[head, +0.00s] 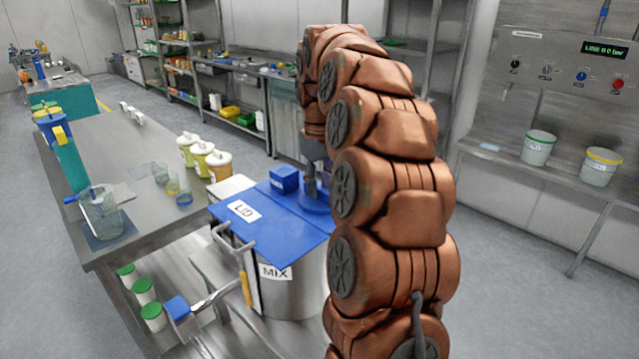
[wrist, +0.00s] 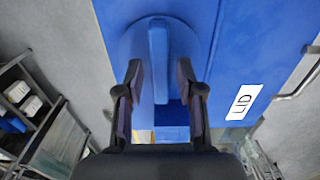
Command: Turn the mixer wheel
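The mixer wheel is a round blue disc with a raised straight bar across it (wrist: 158,45). In the head view the wheel (head: 315,205) lies on top of the mixer, partly hidden by my arm and gripper. The mixer is a steel vessel labelled MIX (head: 300,292) with a blue lid labelled LID (head: 262,236). My gripper (wrist: 160,72) is open above the wheel. Its two fingers stand on either side of the bar, with a visible gap on each side; I cannot tell whether the tips are down at its height.
A blue block (head: 284,179) stands on the mixer top beside the wheel; one shows below the bar in the wrist view (wrist: 171,121). A steel table (head: 120,150) with a jug (head: 100,212) and cups is left. A control panel (head: 565,75) and two buckets are right.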

